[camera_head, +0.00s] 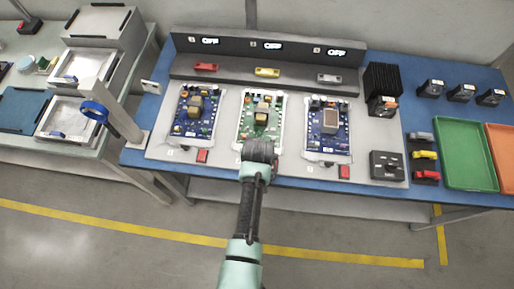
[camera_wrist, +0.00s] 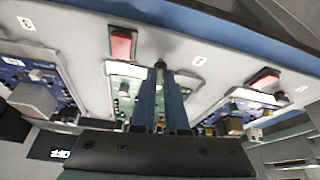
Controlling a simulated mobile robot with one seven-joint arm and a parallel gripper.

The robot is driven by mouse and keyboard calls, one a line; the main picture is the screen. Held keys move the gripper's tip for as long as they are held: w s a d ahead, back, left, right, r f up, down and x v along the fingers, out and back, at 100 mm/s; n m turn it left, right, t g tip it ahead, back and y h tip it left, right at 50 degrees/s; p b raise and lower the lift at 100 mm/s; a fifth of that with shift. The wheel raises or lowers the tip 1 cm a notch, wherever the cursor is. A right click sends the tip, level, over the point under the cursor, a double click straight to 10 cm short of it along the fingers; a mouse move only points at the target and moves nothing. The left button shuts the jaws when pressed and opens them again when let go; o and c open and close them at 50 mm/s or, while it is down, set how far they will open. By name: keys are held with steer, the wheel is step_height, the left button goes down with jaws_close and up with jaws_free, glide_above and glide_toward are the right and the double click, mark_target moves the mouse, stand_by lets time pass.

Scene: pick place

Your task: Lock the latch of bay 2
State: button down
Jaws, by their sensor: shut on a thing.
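Bay 2 is the middle bay, with a green circuit board (camera_head: 260,115) in a light tray; the board also shows in the wrist view (camera_wrist: 124,90). My gripper (camera_head: 258,165) is over the front edge of this bay. In the wrist view its two blue fingers (camera_wrist: 160,78) are close together. They are shut on a small dark piece at the front edge of bay 2, which looks like the latch (camera_wrist: 160,64). In the head view my gripper hides the latch, so its locked or unlocked state cannot be told.
Blue boards sit in the left bay (camera_head: 197,112) and right bay (camera_head: 328,125). Red blocks (camera_head: 202,156) lie along the front edge. Displays behind the bays read OFF (camera_head: 272,46). A black switch box (camera_head: 387,166) and a green tray (camera_head: 466,152) stand to the right.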

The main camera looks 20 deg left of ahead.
steer(key=shift+a+m+h, duration=0.1)
steer(key=shift+m+h, duration=0.2)
steer(key=shift+m, duration=0.6)
steer(key=c, duration=0.9)
jaws_free()
steer(key=shift+c, duration=0.2)
steer(key=v, duration=1.3)
steer(key=shift+p, duration=0.45)
steer(key=shift+s+a, duration=0.1)
steer(key=shift+s, duration=0.05)
